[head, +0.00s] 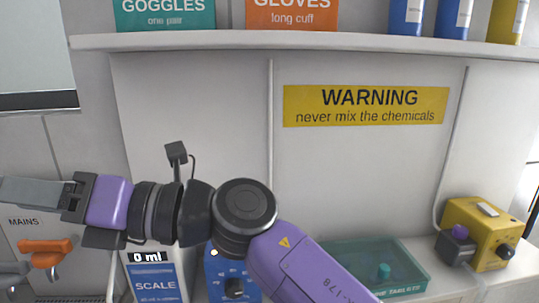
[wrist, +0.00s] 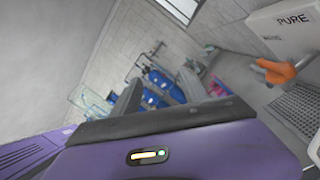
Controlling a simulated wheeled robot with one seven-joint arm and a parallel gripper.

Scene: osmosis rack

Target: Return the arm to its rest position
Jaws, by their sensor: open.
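My arm, purple and black, reaches across the head view from the lower right to the left. My gripper (head: 30,190) is at the left edge of the head view, pointing left, above an orange handle (head: 46,250) on the panel marked MAINS. In the wrist view my gripper (wrist: 160,90) shows two grey fingers standing apart with nothing between them. The finger ends are partly cut off in the head view.
A SCALE box (head: 154,282) reading 0 ml and a blue device (head: 228,275) stand below my arm. A teal tray (head: 375,265) and yellow pump (head: 478,232) are at right. A shelf (head: 300,41) runs above. In the wrist view, an orange handle (wrist: 274,70) sits near PURE.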

